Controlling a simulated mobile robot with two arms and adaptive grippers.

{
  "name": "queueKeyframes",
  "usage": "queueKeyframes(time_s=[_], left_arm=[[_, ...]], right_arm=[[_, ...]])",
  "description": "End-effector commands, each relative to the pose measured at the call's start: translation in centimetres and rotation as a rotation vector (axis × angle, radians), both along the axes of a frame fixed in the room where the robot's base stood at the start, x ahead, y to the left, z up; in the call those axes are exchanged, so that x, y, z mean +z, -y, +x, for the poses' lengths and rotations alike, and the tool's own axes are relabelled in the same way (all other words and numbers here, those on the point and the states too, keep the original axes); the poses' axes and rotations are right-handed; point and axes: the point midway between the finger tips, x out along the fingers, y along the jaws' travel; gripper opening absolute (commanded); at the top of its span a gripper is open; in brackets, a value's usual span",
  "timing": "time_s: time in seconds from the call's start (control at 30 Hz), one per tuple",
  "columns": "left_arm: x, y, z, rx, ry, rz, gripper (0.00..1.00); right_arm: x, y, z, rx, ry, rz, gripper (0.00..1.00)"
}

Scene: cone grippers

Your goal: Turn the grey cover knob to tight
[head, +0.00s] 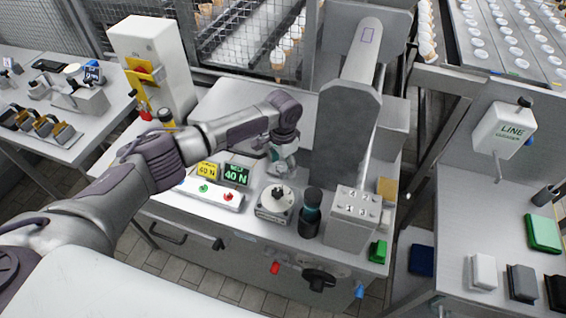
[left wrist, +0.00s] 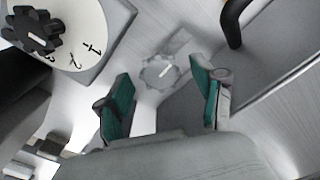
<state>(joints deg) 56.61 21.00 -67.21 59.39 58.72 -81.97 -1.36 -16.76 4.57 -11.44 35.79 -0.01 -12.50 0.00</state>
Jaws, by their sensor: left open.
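The grey cover knob (left wrist: 160,72) shows in the left wrist view as a small scalloped grey disc with a pale line across it, on a light grey plate. It lies beyond and between the two green-padded fingers of my left gripper (left wrist: 163,104). The fingers are open and apart, with clear space between them, and I see no contact with the knob. In the head view my left gripper (head: 283,168) points down over the bench behind the white dial; the knob is hidden or too small to tell there. My right gripper is not in view.
A numbered white dial with a black knob (left wrist: 32,30) is close to the left of the grey knob. A black curved handle (left wrist: 234,22) stands at the upper right.

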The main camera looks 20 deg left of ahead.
Motion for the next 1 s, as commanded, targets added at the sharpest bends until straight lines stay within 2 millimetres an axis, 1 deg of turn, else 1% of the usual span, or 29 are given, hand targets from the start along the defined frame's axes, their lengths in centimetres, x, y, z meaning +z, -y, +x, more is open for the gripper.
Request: queueKeyframes(time_s=[0.23, 0.47, 0.5, 0.6, 0.83, 1.0], left_arm=[[-0.09, 0.00, -0.01, -0.001, 0.000, 0.000, 0.68], [-0.06, -0.01, -0.02, 0.000, -0.001, 0.001, 0.30], [-0.06, -0.01, -0.02, 0.000, -0.001, 0.001, 0.23], [-0.06, -0.01, -0.02, 0.000, -0.001, 0.001, 0.08], [-0.03, 0.00, -0.01, -0.019, -0.001, -0.001, 0.08], [-0.01, 0.01, -0.02, -0.083, -0.001, 0.001, 0.08]], right_arm=[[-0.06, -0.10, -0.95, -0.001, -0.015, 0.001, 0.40], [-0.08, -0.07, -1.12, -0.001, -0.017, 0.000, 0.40], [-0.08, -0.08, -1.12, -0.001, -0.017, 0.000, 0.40], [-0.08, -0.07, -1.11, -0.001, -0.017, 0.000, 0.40], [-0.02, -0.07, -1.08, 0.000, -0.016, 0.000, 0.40], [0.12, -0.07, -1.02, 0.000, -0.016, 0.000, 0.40]])
